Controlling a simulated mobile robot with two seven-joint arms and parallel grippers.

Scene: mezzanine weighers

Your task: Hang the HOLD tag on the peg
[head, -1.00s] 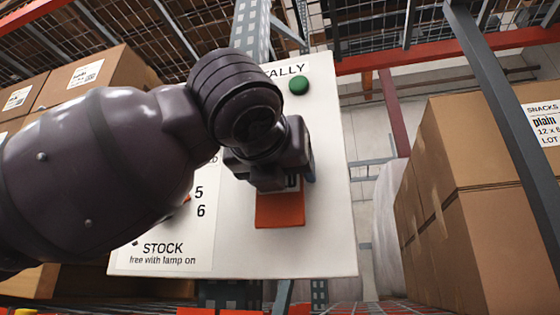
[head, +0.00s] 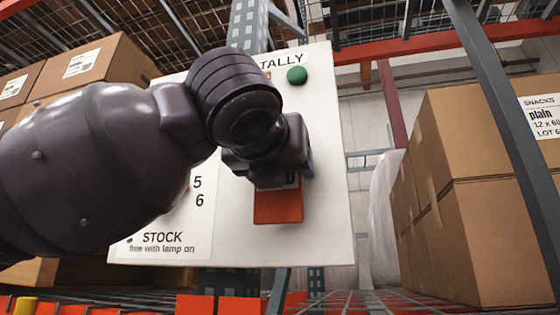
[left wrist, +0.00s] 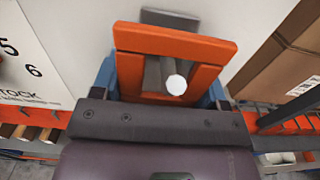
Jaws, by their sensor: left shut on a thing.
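The orange tag (head: 278,207) is in front of the white TALLY board (head: 330,200); its lettering is mostly hidden. My left gripper (head: 287,178) is shut on its upper part. In the left wrist view the tag (left wrist: 185,42) is an orange frame with a rectangular opening, between the blue fingers of my left gripper (left wrist: 160,90). The grey peg (left wrist: 176,84), with a pale round end, shows within that opening. I cannot tell how far the peg reaches through it. In the head view my arm hides the peg. My right gripper is not in view.
A green lamp or button (head: 297,75) is at the board's top. A STOCK panel (head: 165,240) is at its lower left, partly behind my arm. Stacked cartons stand at right (head: 470,200) and left (head: 85,70). A grey post (head: 510,100) crosses the right side.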

